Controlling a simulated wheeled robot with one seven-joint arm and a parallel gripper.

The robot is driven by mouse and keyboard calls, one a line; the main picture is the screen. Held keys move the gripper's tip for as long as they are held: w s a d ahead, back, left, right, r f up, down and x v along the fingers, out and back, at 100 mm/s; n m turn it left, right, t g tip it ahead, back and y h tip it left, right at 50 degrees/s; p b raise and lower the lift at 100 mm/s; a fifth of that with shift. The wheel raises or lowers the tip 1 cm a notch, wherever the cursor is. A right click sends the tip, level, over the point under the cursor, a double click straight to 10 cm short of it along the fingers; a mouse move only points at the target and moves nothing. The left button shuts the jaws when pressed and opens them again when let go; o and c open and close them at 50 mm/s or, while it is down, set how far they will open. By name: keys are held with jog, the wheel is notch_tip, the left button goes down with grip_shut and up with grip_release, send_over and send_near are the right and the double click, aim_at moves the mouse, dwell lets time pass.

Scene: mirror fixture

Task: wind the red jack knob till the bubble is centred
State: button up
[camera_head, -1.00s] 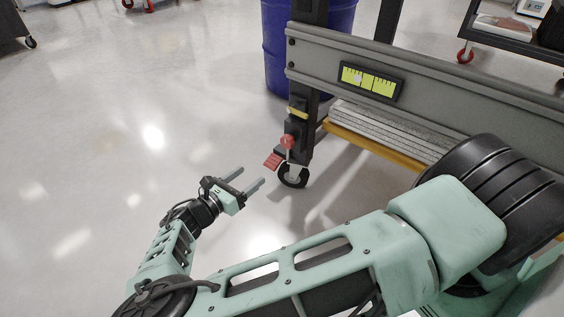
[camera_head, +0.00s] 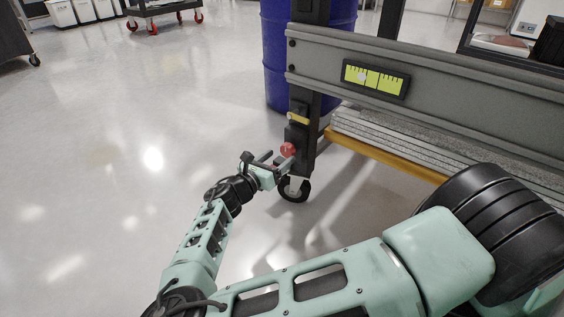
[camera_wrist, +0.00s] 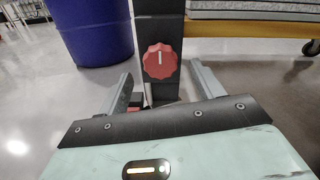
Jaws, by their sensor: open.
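The red jack knob (camera_head: 288,149) is on the dark post of the grey frame, above a caster. In the wrist view the ribbed knob (camera_wrist: 160,61) faces me, its white mark pointing up. My gripper (camera_head: 283,160) is open at the post, close to the knob. In the wrist view my fingers (camera_wrist: 160,72) lie left and right of the knob with gaps on both sides; contact does not show. The level vial (camera_head: 375,78) is yellow-green with dark lines on the grey beam. Its pale bubble (camera_head: 362,76) sits left of the vial's middle.
A blue drum (camera_head: 277,65) stands behind the post. A black caster (camera_head: 294,189) is just below my gripper. A yellow rail (camera_head: 385,157) and stacked grey slabs (camera_head: 400,137) extend right of the post.

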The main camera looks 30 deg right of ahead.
aim_at(287, 150)
jog(key=shift+b+x, duration=0.35)
jog(key=shift+x, duration=0.9)
jog(key=c, duration=1)
jog(key=shift+r+p, duration=0.1)
jog(key=shift+p, duration=0.25)
